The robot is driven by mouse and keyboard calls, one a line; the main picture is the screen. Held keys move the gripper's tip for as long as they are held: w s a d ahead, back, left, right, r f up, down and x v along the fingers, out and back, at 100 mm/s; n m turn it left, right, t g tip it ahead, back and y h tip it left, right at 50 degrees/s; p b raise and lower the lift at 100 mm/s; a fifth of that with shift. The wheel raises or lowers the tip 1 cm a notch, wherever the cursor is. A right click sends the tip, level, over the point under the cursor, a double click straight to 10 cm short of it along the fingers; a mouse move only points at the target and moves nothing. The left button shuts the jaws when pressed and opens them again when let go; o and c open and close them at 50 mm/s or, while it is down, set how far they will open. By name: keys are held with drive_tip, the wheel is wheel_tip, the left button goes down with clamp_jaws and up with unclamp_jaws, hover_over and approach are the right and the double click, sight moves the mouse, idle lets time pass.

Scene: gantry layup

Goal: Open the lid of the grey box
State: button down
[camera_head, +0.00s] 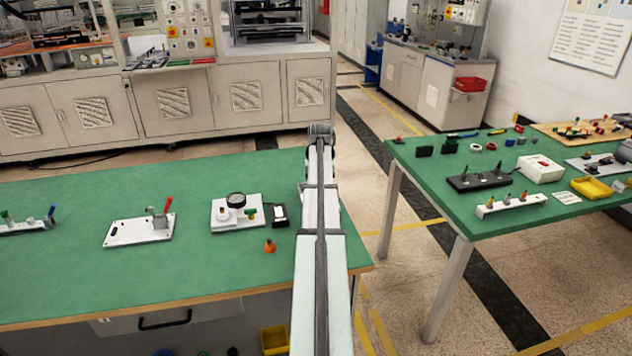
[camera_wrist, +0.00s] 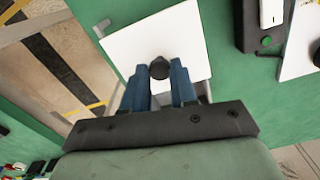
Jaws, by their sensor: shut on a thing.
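In the wrist view, a white square lid (camera_wrist: 184,38) lies below my gripper, with a round black knob (camera_wrist: 160,66) near its middle. The blue fingers of my gripper (camera_wrist: 161,74) are shut on the knob, one on each side. The walls of the grey box under the lid are mostly hidden, and I cannot tell whether the lid is raised. In the head view my own arm covers the box and the gripper.
A second green table (camera_head: 430,180) stands right, across a gap.

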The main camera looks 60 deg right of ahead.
drive_tip(key=shift+s+a, duration=0.1)
drive_tip(key=c, duration=0.9)
unclamp_jaws()
wheel_tip(320, 180, up, 14)
drive_tip(key=shift+f, duration=0.1)
idle(0.5)
